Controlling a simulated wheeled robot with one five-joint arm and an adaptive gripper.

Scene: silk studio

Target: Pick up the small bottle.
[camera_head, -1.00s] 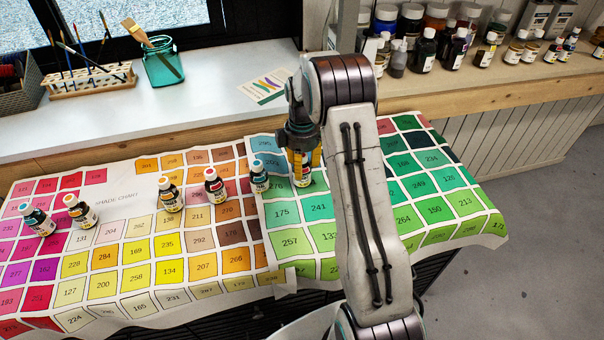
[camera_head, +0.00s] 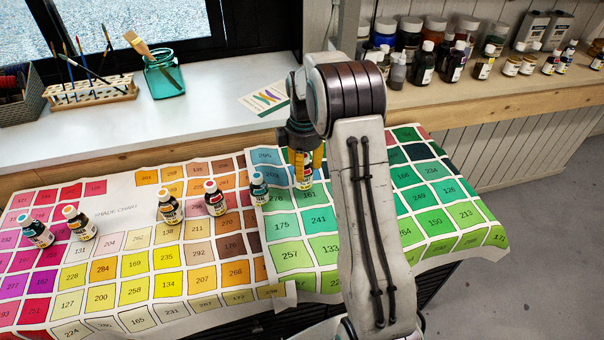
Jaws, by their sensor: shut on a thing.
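My gripper (camera_head: 304,167) has yellow fingers and points down over the blue-green part of the shade chart (camera_head: 105,205). It is shut on a small bottle (camera_head: 305,180) with a pale and red label; the fingers hide its sides and top. The bottle seems just above the chart, though the gap is hard to judge. Other small bottles stand on the chart: a teal-capped one (camera_head: 258,188) just left of my gripper, a red-capped one (camera_head: 215,199), an orange-capped one (camera_head: 169,207), another orange-capped one (camera_head: 79,223) and a teal-capped one (camera_head: 36,231) at far left.
The white sill (camera_head: 190,108) behind holds a brush rack (camera_head: 92,92), a teal glass jar (camera_head: 163,78) and a colour card (camera_head: 264,99). Several paint jars and bottles line the ledge at upper right (camera_head: 480,85). Grey floor (camera_head: 520,250) is free at right.

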